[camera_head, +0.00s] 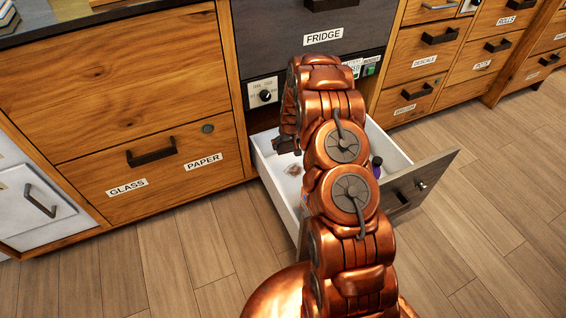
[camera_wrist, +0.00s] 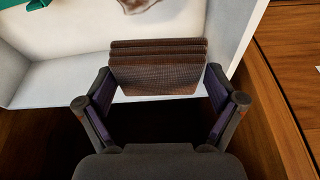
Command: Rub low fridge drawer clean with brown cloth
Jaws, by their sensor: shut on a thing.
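The low fridge drawer (camera_head: 275,170) is pulled open below the panel labelled FRIDGE, with white inner walls and a dark front (camera_head: 425,183). My copper arm crosses over it and hides much of its inside. In the wrist view my gripper (camera_wrist: 158,95) is shut on the folded brown cloth (camera_wrist: 158,68), which sits between its fingers. The cloth is over the drawer's white edge and inside (camera_wrist: 60,60); I cannot tell whether it touches the surface. In the head view my gripper (camera_head: 288,142) is mostly hidden by the arm, and the cloth is not visible.
A purple-capped item (camera_head: 376,167) stands in the drawer near its front. A pale brownish item (camera_wrist: 138,5) and a green item (camera_wrist: 38,4) lie in it in the wrist view. The GLASS and PAPER cabinet (camera_head: 150,170) is left; wooden floor (camera_head: 190,235) is clear.

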